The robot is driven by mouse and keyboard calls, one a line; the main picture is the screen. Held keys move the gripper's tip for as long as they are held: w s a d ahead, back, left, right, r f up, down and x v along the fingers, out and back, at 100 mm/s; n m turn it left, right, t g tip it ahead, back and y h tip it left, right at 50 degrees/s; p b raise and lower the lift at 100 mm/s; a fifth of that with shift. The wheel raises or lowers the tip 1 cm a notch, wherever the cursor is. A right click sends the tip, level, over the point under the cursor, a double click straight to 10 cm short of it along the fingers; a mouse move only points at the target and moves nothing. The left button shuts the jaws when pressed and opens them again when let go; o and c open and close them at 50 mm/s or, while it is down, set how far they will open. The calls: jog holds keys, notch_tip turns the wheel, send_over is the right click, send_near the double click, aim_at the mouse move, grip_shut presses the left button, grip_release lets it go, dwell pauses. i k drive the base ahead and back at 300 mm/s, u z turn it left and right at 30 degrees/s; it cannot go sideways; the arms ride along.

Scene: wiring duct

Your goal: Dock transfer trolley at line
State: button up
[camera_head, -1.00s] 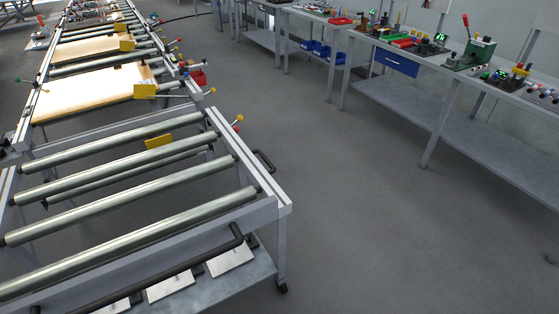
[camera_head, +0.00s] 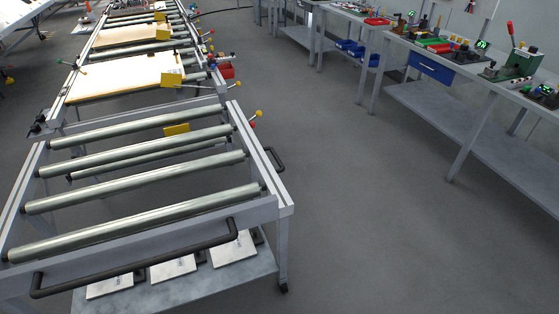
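The transfer trolley (camera_head: 281,213) stands in the lower left of the head view. It is a grey frame with several steel rollers, a black push handle (camera_head: 140,262) on its near end and a lower shelf (camera_head: 250,268) bearing flat pale plates. Its far end is close to the near end of the roller line (camera_head: 78,93); whether they touch I cannot tell. The line carries pale boards (camera_head: 125,75) and yellow blocks. A yellow plate (camera_head: 176,129) shows near the trolley's far end. My gripper is not in view.
Workbenches with tools (camera_head: 440,85) run along the right, with a blue drawer (camera_head: 431,69) and blue bins (camera_head: 350,47). Open grey floor (camera_head: 360,220) lies between them and the trolley. A lever with a yellow knob (camera_head: 258,113) sticks out at the trolley's far right corner.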

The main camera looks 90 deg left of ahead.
aim_at(76, 269)
jog(key=u, duration=3.8)
jog(key=i, duration=1.2)
jog(key=z, duration=0.05)
